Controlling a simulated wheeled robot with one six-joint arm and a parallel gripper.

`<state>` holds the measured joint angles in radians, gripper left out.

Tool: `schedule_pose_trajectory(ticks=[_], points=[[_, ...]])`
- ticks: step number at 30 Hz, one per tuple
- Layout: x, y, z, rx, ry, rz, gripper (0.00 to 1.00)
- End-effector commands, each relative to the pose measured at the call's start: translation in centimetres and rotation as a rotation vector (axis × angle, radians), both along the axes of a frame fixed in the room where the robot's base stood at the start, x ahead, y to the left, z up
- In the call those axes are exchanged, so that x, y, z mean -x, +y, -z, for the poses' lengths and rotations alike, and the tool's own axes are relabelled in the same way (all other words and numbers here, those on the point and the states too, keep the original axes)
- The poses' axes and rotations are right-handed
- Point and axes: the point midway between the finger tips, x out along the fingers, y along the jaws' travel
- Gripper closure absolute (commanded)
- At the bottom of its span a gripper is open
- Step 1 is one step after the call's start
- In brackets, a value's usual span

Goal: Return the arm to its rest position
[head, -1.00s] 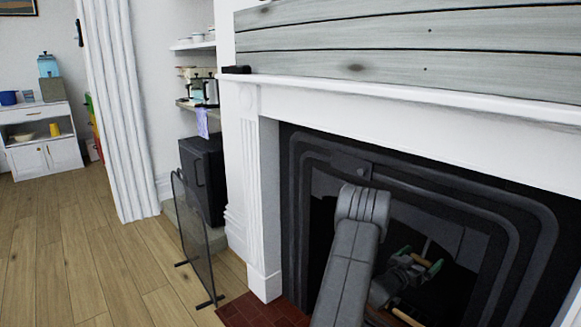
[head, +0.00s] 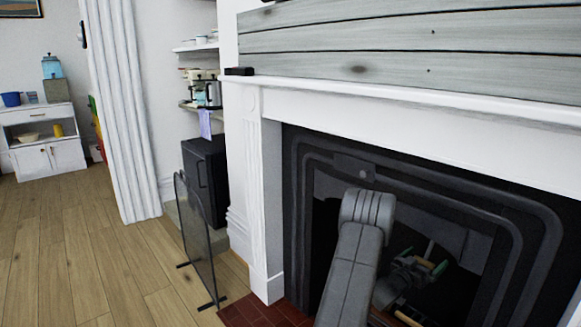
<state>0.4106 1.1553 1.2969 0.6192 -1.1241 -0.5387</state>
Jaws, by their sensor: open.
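My arm (head: 352,268) reaches up from the bottom of the head view and bends over in front of the dark fireplace opening. My gripper (head: 432,268) shows small, beyond and to the right of the arm's upper link, inside or in front of the opening. Its green-tipped fingers stand apart. I see nothing clearly held between them. Part of the wrist is hidden behind the arm link.
The black fireplace surround (head: 300,200) and white mantel (head: 400,108) are close around the arm. A mesh fire screen (head: 200,245) stands at left on the wood floor (head: 90,250). Wooden sticks (head: 408,318) lie low in the hearth. Open floor lies at left.

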Motion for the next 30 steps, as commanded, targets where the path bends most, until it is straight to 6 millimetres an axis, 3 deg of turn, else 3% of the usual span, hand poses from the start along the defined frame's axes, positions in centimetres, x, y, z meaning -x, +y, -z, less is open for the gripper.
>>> schedule_pose_trajectory(ticks=[16, 30], points=[[6.6, 8.8, 1.5, -0.003, 0.007, 0.005, 0.00], [1.0, 1.2, 0.3, 0.001, -0.005, 0.003, 0.00]])
